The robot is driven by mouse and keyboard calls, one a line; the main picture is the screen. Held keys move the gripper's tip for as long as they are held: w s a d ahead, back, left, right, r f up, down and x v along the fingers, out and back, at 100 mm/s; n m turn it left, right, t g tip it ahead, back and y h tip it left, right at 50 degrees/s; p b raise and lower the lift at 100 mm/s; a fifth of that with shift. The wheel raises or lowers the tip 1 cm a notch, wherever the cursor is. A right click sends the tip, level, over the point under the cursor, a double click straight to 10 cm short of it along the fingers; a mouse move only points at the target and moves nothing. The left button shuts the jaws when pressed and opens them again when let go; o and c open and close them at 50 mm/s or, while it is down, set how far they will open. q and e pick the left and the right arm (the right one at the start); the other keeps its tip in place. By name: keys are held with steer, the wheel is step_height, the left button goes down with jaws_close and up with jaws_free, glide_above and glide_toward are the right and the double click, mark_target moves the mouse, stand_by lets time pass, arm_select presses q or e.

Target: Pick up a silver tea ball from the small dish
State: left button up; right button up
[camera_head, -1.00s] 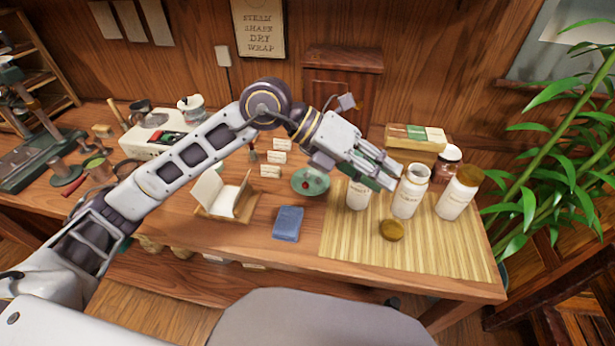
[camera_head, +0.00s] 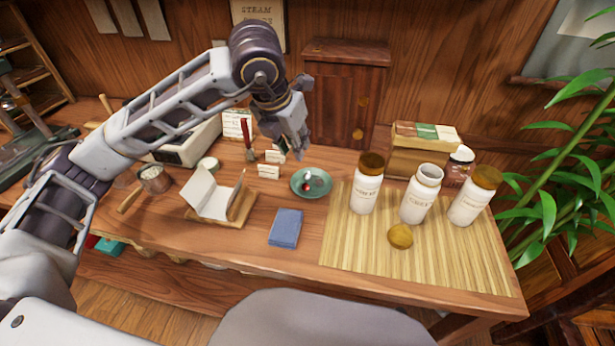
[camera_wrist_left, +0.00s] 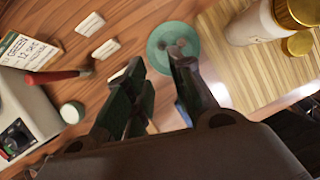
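The small green dish (camera_head: 311,182) stands on the table just left of the bamboo mat. A few small balls lie in it; in the head view one looks red and another silver-grey (camera_head: 318,181). The dish also shows in the left wrist view (camera_wrist_left: 160,35), where the balls look dull grey-brown and small. My left gripper (camera_head: 299,153) points down, above and slightly behind the dish. In the left wrist view its fingers (camera_wrist_left: 158,62) are apart with nothing between them, and the dish lies just beyond the tips. My right gripper is not in view.
White jars (camera_head: 416,199) stand on the bamboo mat (camera_head: 350,255) to the right, with a loose gold lid (camera_head: 400,236). A blue cloth (camera_head: 285,228) lies in front of the dish.

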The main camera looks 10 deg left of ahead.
arm_select(q)
glide_above(306, 177)
steer(key=s, duration=0.2)
steer(key=f, duration=0.5)
steer(key=f+b, duration=0.1)
steer(key=f, duration=0.1)
steer(key=shift+w+a+f, duration=0.2)
steer(key=shift+a+f, duration=0.2)
steer(key=shift+f, duration=0.15)
steer(key=shift+w+d+f, duration=0.1)
steer(key=shift+w+f, duration=0.05)
steer(key=shift+f, duration=0.25)
steer(key=shift+x, duration=2.15)
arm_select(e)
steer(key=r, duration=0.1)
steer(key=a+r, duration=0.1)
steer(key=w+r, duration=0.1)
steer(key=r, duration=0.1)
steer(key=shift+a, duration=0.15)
arm_select(q)
steer(key=shift+s+f, duration=0.15)
steer(key=shift+s, duration=0.05)
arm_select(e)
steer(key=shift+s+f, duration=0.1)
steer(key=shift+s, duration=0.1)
arm_select(q)
steer(key=c, duration=0.3)
steer(key=shift+f, duration=0.1)
steer(key=shift+c, duration=0.2)
